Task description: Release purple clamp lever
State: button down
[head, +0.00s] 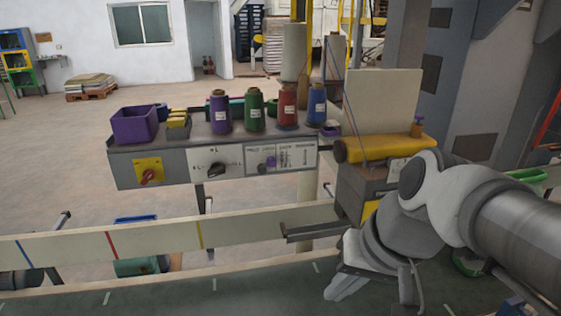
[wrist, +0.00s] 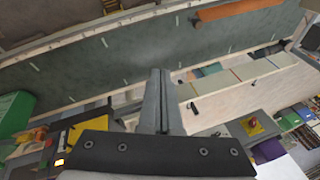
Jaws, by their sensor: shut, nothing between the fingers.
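A small purple piece (head: 419,119), possibly the clamp lever, stands on an orange-brown post at the right end of the yellow machine head (head: 390,148). It is too small to tell its position. No purple lever can be made out there.
Thread cones (head: 254,110) and a purple bin (head: 134,125) stand on the grey shelf left of the machine. A pale board (head: 383,100) rises behind the yellow head. A pale rail (head: 150,237) with coloured marks runs along the belt (head: 200,297). A grey column stands behind right.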

jog(key=w+a+f+m+y+b, duration=0.2)
jog(key=w+a+y+b, duration=0.3)
jog(key=w, duration=0.4)
jog(key=w+a+f+m+y+b, duration=0.2)
jog(key=w+a+m+y, duration=0.15)
jog(key=w+y, duration=0.4)
jog(key=w+d+f+m+t+b, duration=0.2)
jog(key=w+d+t, duration=0.4)
jog(key=w, duration=0.3)
jog(key=w+d+f+m+t+y+b, duration=0.1)
jog(key=w+d+f+m+t+b, duration=0.2)
jog(key=w, duration=0.6)
jog(key=d+f+m+t, duration=0.1)
jog(key=d+m+t, duration=0.1)
jog(key=d+t, duration=0.1)
jog(key=shift+f, duration=0.1)
send_near(267, 166)
jog(key=shift+w+a+r, duration=0.3)
jog(key=shift+w+r, duration=0.25)
jog(key=shift+w, duration=0.1)
jog(key=shift+w+a+r, duration=0.25)
jog(key=shift+w+r, duration=0.25)
jog(key=shift+w, duration=0.15)
jog(key=shift+w+a+r, duration=0.3)
jog(key=shift+w+r, duration=0.25)
jog(key=shift+w, duration=0.1)
